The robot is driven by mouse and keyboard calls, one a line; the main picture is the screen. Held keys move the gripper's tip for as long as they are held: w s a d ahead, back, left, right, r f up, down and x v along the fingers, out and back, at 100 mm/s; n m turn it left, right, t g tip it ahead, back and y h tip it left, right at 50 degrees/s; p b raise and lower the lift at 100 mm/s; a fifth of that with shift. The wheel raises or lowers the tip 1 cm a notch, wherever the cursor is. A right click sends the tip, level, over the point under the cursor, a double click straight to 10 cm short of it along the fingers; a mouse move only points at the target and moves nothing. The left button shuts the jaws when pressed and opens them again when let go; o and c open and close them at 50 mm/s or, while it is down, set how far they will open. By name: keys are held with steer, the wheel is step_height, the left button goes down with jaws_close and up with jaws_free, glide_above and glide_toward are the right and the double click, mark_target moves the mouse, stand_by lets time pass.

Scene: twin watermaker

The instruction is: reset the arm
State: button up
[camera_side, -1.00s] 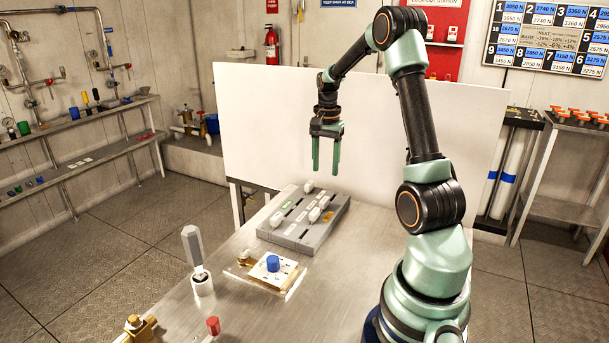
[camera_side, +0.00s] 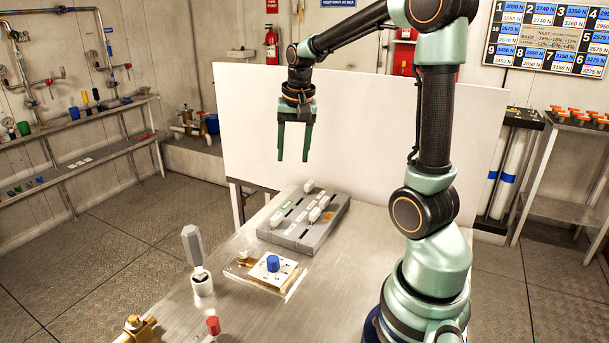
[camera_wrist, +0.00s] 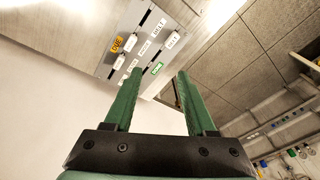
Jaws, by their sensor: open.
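My gripper (camera_side: 294,158) hangs with its green fingers pointing down, above and behind the grey slider panel (camera_side: 290,236). It is open and empty, with a clear gap between the fingers. In the wrist view the gripper (camera_wrist: 158,78) shows two spread fingers with the panel (camera_wrist: 124,57) beyond them. The panel carries several white slider knobs and small labels, one of them orange and one green. My arm reaches from the right side of the metal table.
On the table (camera_side: 222,308) stand a blue knob (camera_side: 273,263) on a white plate, a grey-handled lever (camera_side: 195,258), a red knob (camera_side: 213,325) and a brass valve (camera_side: 138,328). A white board (camera_side: 370,150) rises behind. The air around my gripper is clear.

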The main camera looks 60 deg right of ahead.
steer(key=s+a+r+n+t, duration=0.1)
steer(key=s+a+n+t, duration=0.1)
steer(key=a+n, duration=0.4)
steer(key=s+a+r+n+t+y, duration=0.1)
steer(key=s+a+n, duration=0.2)
steer(key=a, duration=1)
steer(key=shift+s+a+r+n+t, duration=0.15)
steer(key=shift+s+r+n+t, duration=0.2)
steer(key=shift+n, duration=1.05)
steer(key=shift+w, duration=0.1)
